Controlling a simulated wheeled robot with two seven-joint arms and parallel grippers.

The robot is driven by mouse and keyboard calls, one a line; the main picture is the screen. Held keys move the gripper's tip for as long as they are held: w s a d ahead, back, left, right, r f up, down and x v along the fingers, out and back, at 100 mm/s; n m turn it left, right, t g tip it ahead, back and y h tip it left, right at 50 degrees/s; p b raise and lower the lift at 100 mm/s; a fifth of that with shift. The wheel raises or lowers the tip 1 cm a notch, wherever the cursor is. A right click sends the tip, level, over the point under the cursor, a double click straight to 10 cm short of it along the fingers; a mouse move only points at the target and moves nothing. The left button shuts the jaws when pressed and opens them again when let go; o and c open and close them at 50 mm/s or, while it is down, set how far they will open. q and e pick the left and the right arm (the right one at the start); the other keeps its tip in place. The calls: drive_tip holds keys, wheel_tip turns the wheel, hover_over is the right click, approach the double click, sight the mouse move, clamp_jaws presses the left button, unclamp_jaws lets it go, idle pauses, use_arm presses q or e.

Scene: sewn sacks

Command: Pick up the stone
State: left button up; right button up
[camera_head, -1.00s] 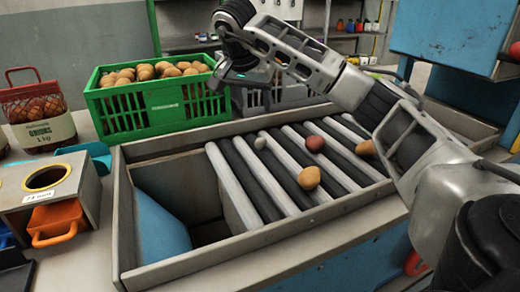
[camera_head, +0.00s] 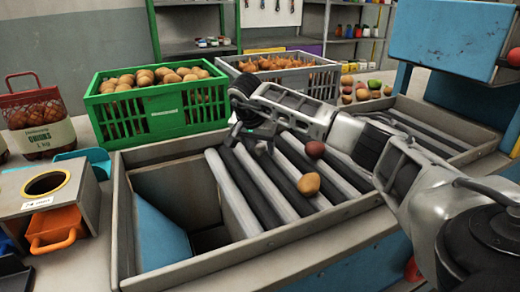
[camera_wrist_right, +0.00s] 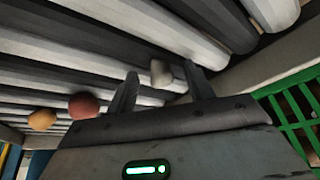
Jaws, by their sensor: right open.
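The stone (camera_head: 261,146) is a small grey lump on the roller table (camera_head: 240,190), partly hidden by my right gripper in the head view. In the right wrist view the stone (camera_wrist_right: 160,73) lies between the two fingertips, near their far ends. My right gripper (camera_head: 249,143) is open and low over the rollers, right at the stone; it also shows in the wrist view (camera_wrist_right: 160,82). I cannot tell whether the fingers touch the stone. My left gripper is not in view.
A yellow-brown potato (camera_head: 308,184) and a reddish one (camera_head: 315,149) lie on the rollers nearby. A green crate of potatoes (camera_head: 160,122) and a grey crate of onions (camera_head: 318,82) stand behind. A metal rim (camera_head: 150,150) surrounds the rollers; an open chute is at left.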

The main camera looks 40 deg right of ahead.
drive_tip(key=shift+f, duration=0.1)
drive_tip(key=shift+c, duration=0.3)
drive_tip(key=c, duration=1)
